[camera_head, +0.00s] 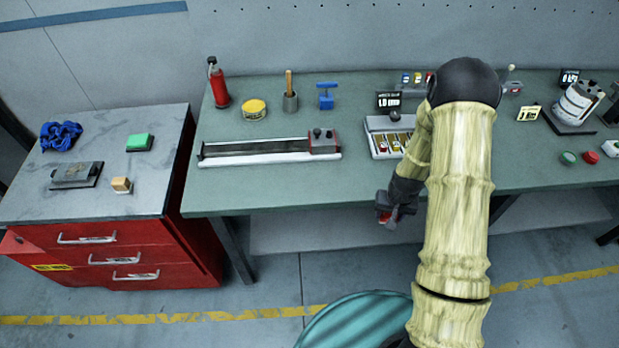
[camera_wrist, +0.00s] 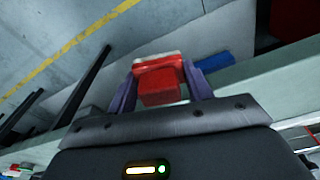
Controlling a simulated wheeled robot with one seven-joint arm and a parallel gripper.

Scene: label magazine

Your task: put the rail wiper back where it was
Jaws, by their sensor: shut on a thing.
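My gripper (camera_head: 384,212) hangs at the front edge of the green bench, low and left of my forearm. In the wrist view its two purple fingers (camera_wrist: 158,88) are shut on a red block (camera_wrist: 160,85) with a pale strip along its top edge. The block looks like the rail wiper, but I cannot be sure. In the head view it is mostly hidden by the gripper. The long rail (camera_head: 255,152) with a dark channel and a white base lies on the bench at the left, with a red and grey block (camera_head: 323,141) at its right end.
A red drawer cabinet (camera_head: 105,247) stands left. The bench front between rail and edge is clear.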

